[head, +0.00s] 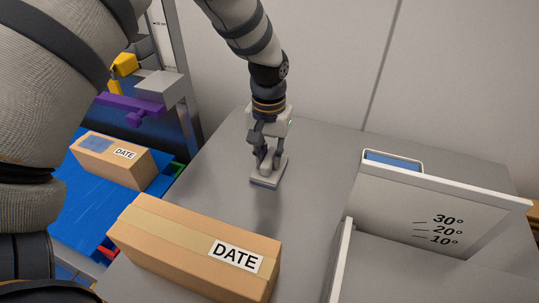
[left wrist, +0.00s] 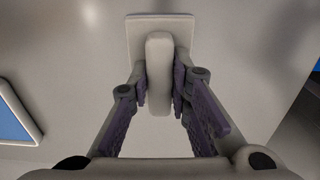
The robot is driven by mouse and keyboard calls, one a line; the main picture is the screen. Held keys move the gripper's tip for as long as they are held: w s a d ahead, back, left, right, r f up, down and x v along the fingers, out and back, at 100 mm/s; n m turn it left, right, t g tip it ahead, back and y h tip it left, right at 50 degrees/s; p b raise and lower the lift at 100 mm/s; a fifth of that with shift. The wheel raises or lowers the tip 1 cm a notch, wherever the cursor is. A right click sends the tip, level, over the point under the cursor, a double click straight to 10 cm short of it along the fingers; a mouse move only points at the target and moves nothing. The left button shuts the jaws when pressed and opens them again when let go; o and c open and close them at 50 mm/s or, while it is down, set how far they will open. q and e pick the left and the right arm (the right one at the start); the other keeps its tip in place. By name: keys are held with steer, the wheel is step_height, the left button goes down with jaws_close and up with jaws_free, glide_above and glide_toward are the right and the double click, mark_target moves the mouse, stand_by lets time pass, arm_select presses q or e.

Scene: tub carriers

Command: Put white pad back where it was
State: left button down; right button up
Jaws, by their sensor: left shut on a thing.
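The white pad (head: 267,182) is a flat pale plate with a raised grip bar, at the middle of the grey table. My left gripper (head: 266,158) points down over it and is shut on its bar. In the left wrist view the gripper (left wrist: 160,88) has a finger on each side of the bar, and the pad's plate (left wrist: 137,45) shows beyond it. The pad is level and at or very close to the tabletop; I cannot tell if it touches. My right gripper is not in view.
A cardboard box labelled DATE (head: 180,245) stands at the table's front left. A white angle-marked panel (head: 400,205) stands at right, with a blue-topped, white-rimmed item (head: 393,158) behind it. Another box (head: 113,160) lies on a blue surface (head: 70,212) at left. Tabletop around the pad is clear.

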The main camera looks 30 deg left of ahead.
mark_target(269, 157)
arm_select(q)
steer(key=c, duration=1.5)
jaws_free()
step_height(269, 157, up, 12)
steer(key=shift+r+p, duration=0.15)
steer(key=shift+p, duration=0.45)
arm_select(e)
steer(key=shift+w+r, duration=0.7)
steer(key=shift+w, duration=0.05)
